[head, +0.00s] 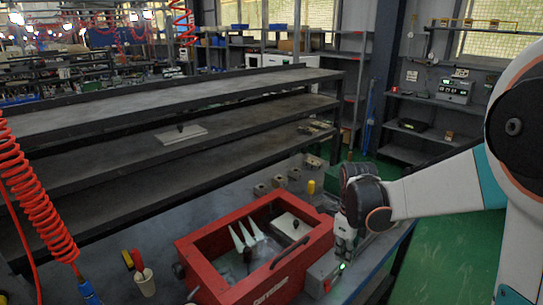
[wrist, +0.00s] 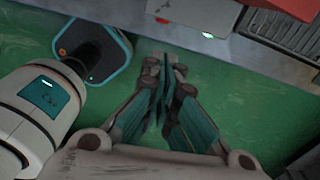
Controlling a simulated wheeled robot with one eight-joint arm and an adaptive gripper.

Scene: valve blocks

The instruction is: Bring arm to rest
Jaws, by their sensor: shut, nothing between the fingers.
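My gripper (head: 343,246) hangs beside the right end of the red box, above the front part of the workbench in the head view. In the wrist view my gripper (wrist: 168,68) has its fingers together with nothing between them. Green floor shows behind the fingers there. My white and teal arm comes in from the right of the head view, bent at the elbow, with the wrist turned down. Whether the fingertips touch anything is not clear in the head view.
A red box (head: 205,277) with parts inside stands on the bench, close to my gripper. A grey device with a green light (head: 325,272) is next to it. Green floor (head: 445,255) is clear at right.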

